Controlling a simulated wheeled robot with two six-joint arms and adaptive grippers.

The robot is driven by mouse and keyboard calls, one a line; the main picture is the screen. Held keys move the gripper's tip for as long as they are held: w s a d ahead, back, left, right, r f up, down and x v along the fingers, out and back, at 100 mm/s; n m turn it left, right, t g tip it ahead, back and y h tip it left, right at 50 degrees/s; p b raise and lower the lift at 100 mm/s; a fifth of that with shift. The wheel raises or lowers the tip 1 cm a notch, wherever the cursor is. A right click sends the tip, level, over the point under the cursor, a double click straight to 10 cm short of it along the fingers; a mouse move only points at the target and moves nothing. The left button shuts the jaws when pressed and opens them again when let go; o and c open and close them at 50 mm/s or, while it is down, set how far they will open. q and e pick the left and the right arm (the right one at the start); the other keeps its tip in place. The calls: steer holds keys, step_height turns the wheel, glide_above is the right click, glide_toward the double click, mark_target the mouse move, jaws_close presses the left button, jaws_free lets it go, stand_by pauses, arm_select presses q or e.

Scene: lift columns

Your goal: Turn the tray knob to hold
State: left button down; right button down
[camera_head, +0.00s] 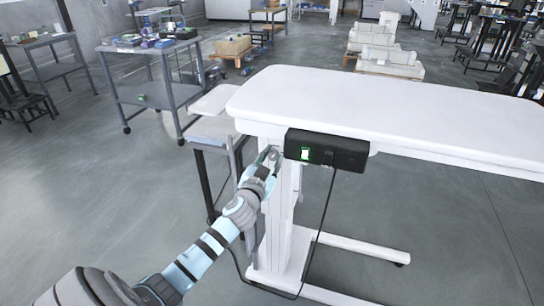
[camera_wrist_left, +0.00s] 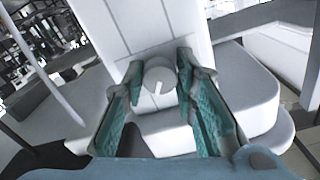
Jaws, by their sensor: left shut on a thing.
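The tray knob (camera_wrist_left: 159,76) is a small round grey-white dial with a pale pointer line, on the face of a white column (camera_wrist_left: 140,25). In the wrist view the pointer line runs nearly upright, slightly tilted. My left gripper (camera_wrist_left: 160,84) has its teal-padded fingers on either side of the knob and is shut on it. In the head view my left gripper (camera_head: 268,158) reaches the column just under the white table top (camera_head: 400,108), and its fingers partly cover the knob. My right gripper is in neither view.
A black control box (camera_head: 345,153) with a green-framed lit button hangs under the table edge, right of my left gripper. A cable loops below it. A small white-topped stand (camera_head: 210,103) is at the left. Grey carts stand farther back; the front left floor is clear.

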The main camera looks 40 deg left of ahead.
arm_select(q)
steer(key=m+p, duration=0.1)
steer(key=m, duration=0.5)
steer(key=shift+r+p, duration=0.1)
steer(key=shift+p, duration=0.3)
steer(key=m, duration=0.2)
steer(key=shift+m+p, duration=0.35)
steer(key=shift+m, duration=0.55)
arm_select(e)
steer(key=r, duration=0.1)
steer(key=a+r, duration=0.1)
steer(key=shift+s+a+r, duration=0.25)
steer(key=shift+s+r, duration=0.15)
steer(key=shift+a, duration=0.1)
arm_select(q)
steer(key=c, duration=1.3)
jaws_free()
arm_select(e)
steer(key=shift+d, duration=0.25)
